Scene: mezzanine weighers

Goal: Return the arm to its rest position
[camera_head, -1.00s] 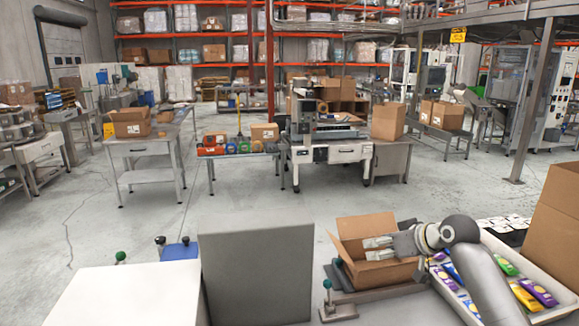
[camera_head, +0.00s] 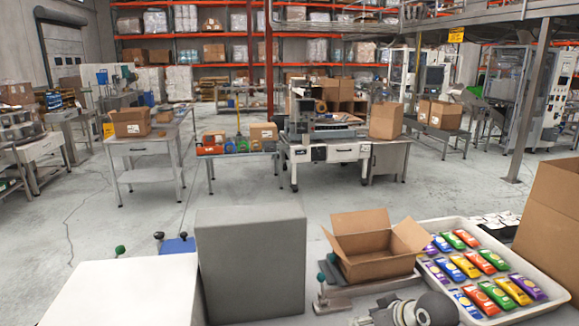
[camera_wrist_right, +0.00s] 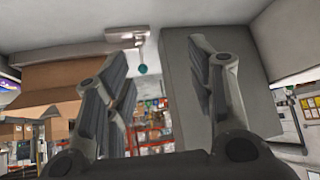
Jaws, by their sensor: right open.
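My right arm (camera_head: 428,308) shows at the bottom edge of the head view, in front of the open cardboard box, with its gripper partly cut off by the frame. In the right wrist view my right gripper (camera_wrist_right: 160,65) has its two fingers spread wide apart with nothing between them. That view is upside down; the cardboard box (camera_wrist_right: 50,103) is at its left and a grey block (camera_wrist_right: 240,55) lies beyond the fingers. My left gripper is in neither view.
An open cardboard box (camera_head: 372,268) sits on a low platform (camera_head: 345,292). A white tray (camera_head: 549,307) of coloured packets stands right of it, beside a tall carton (camera_head: 552,215). The grey block (camera_head: 250,265) and a white surface (camera_head: 125,295) are to the left.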

